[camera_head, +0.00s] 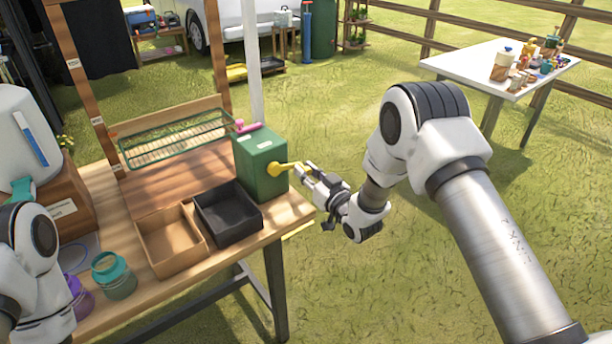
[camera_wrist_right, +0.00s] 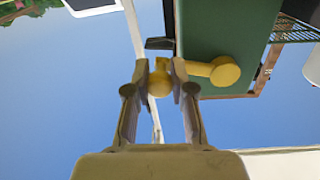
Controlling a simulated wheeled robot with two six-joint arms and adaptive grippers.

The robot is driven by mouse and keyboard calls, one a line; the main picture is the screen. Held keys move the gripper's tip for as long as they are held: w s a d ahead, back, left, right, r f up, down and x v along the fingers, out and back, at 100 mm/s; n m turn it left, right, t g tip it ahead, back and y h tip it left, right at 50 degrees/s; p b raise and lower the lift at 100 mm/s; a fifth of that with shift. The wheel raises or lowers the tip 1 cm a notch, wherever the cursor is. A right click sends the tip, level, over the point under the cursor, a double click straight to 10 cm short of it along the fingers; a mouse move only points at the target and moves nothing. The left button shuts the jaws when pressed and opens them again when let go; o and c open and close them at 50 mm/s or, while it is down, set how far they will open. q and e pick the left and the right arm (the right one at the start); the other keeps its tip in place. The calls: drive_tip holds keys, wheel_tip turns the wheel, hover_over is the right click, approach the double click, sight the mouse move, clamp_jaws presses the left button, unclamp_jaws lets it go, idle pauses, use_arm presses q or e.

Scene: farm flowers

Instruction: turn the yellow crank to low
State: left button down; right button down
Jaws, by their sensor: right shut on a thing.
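The yellow crank (camera_head: 282,168) sticks out from the right side of a green box (camera_head: 259,150) at the right end of the wooden bench. My right gripper (camera_head: 308,172) reaches it from the right. In the right wrist view the crank's round hub (camera_wrist_right: 225,71) sits on the green box (camera_wrist_right: 228,35), and its arm runs left to a knob (camera_wrist_right: 159,84). My right gripper (camera_wrist_right: 160,80) is shut on this knob, one finger on each side. My left arm shows at the left edge in the head view, but its fingers are out of frame. The low mark is not readable.
A black tray (camera_head: 246,236) and a brown tray (camera_head: 150,250) stand on the bench beside the green box. A wire rack (camera_head: 175,140) is behind them. A jar with a teal lid (camera_head: 113,278) stands at the front left. Open grass lies right of the bench.

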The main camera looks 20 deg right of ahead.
wheel_tip(320, 180, up, 3)
drive_tip(key=n+b, duration=0.1)
drive_tip(key=n, duration=0.3)
drive_tip(key=shift+d+f, duration=0.1)
drive_tip(key=r+n, duration=0.1)
drive_tip(key=n+b, duration=0.1)
drive_tip(key=n, duration=0.1)
drive_tip(key=r+n, duration=0.1)
drive_tip(key=n, duration=0.1)
drive_tip(key=shift+s+a+r+y+b, duration=0.1)
drive_tip(key=shift+a+r+y+b, duration=0.2)
drive_tip(key=shift+a+r, duration=0.1)
drive_tip(key=shift+s+a+r+n+y+b, duration=0.1)
drive_tip(key=shift+s+a+r+n+b, duration=0.15)
drive_tip(key=shift+a+r+n+b, duration=0.9)
drive_tip(key=shift+s+a+n+y+b, duration=0.15)
drive_tip(key=shift+n+b, duration=0.35)
drive_tip(key=shift+n, duration=1.35)
drive_tip(key=shift+s+a+r+n+y+b, duration=0.1)
drive_tip(key=shift+s+a+r+n+b, duration=0.2)
drive_tip(key=shift+a+r+n+b, duration=0.85)
drive_tip(key=shift+d+f+n+p, duration=0.35)
drive_tip(key=shift+d+f, duration=0.15)
drive_tip(key=shift+f, duration=0.1)
drive_tip(key=c, duration=1)
unclamp_jaws()
drive_tip(key=shift+s, duration=0.1)
drive_tip(key=v, duration=1.1)
drive_tip(key=shift+s+f, duration=0.15)
drive_tip(key=shift+s, duration=0.25)
